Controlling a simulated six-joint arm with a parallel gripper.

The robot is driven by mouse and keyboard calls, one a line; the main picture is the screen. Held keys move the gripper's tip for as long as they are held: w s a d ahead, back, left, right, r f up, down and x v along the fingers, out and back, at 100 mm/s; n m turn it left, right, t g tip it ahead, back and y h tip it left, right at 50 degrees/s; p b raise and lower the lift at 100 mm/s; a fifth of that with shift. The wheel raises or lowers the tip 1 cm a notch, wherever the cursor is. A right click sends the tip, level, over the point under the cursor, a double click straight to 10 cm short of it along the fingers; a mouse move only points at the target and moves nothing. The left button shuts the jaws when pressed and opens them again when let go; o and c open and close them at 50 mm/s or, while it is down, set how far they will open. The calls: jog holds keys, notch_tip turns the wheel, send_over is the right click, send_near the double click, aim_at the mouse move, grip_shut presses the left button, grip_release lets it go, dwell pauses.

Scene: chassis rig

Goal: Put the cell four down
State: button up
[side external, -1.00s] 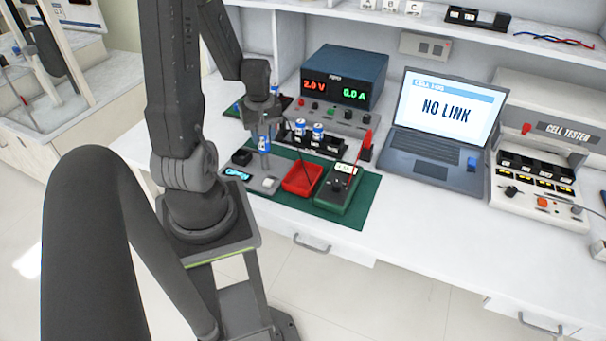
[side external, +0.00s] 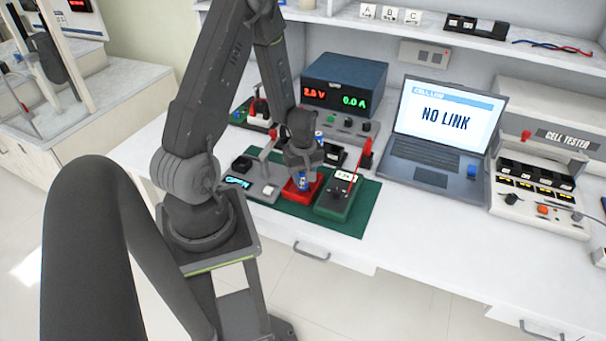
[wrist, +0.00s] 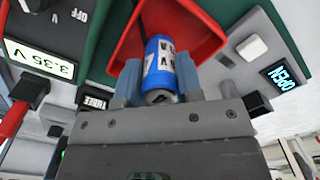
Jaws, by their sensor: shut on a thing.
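My gripper (side external: 303,172) is over the red tray (side external: 290,194) on the green mat (side external: 358,205). It is shut on a blue and white cell (wrist: 160,66); its two fingers press the cell from both sides in the wrist view. The cell (side external: 302,182) appears upright at the tray, and its lower end is inside the tray's outline. I cannot tell whether it touches the tray floor. The red tray (wrist: 199,22) shows around and behind the cell in the wrist view. The number on the cell cannot be read clearly.
A green meter (side external: 335,203) with a red probe stands right of the tray; its display (wrist: 40,62) reads 3.35 V. A grey unit marked OPEN (side external: 238,182) is at left. A black cell holder (side external: 335,155), power supply (side external: 345,80) and laptop (side external: 437,125) stand behind.

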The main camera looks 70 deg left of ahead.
jog(key=shift+f, duration=0.15)
jog(key=o, duration=1)
jog(key=shift+c, duration=0.2)
notch_tip(320, 180, up, 12)
jog(key=d+r+m+t+y, duration=0.1)
jog(key=d+r+m+t, duration=0.1)
jog(key=d+r+m, duration=0.75)
jog(key=s+d+r+m+t, duration=0.1)
jog(key=s+d+r+m, duration=0.2)
jog(key=d+r+m, duration=0.1)
jog(key=s+d+r+m+t+h, duration=0.1)
jog(key=s+d+r+m, duration=0.3)
jog(key=d, duration=0.4)
jog(key=shift+r+t, duration=0.8)
jog(key=shift+r, duration=0.05)
jog(key=shift+m, duration=0.25)
